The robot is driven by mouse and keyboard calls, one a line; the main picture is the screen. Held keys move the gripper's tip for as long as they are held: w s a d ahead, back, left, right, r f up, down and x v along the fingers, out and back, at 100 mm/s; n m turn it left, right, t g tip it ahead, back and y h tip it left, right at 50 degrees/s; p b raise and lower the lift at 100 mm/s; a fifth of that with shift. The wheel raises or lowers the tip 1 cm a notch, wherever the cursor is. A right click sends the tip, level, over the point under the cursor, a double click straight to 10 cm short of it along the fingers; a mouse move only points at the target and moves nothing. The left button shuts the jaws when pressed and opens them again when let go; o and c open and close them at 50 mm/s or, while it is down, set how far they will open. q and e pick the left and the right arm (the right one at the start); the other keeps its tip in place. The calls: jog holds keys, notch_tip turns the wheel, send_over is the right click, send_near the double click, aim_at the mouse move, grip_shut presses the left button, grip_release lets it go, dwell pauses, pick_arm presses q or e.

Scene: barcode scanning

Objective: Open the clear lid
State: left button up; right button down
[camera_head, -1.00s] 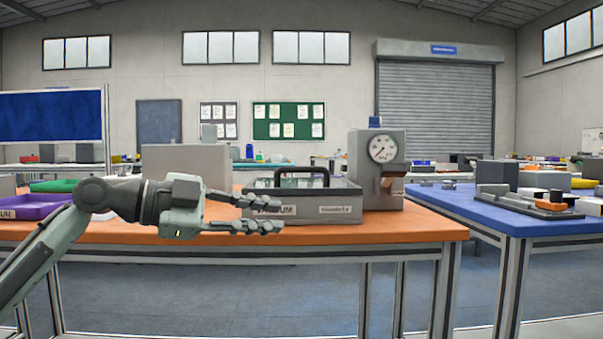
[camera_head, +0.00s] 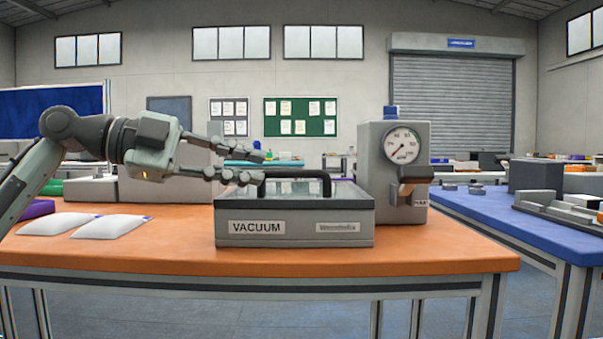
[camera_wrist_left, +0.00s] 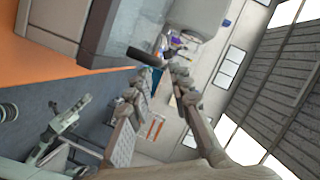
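The vacuum box (camera_head: 290,222) stands on the orange table, with a clear lid (camera_head: 340,191) closed on top. A black bar handle (camera_head: 300,173) rises from the lid. My left gripper (camera_head: 264,167) is open and empty, coming in from the left, with its fingertips close to the handle's left end. Whether they touch it, I cannot tell. In the left wrist view the open fingers (camera_wrist_left: 160,80) show with the dark handle (camera_wrist_left: 146,54) near their tips, not clamped. A grey jointed part (camera_wrist_left: 68,118) low in that view may be my right gripper; its state is unclear.
A grey gauge unit (camera_head: 378,165) with a lever stands just right of the box. Two white pouches (camera_head: 108,226) lie on the orange table (camera_head: 150,260) to the left. Grey blocks stand behind them. The table's front strip is clear. A blue table (camera_head: 480,215) is at right.

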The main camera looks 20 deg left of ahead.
aim_at(281, 172)
pick_arm(q)
jog(key=x, duration=0.7)
jog(key=shift+d, duration=0.3)
jog(key=shift+c, duration=0.3)
grip_shut()
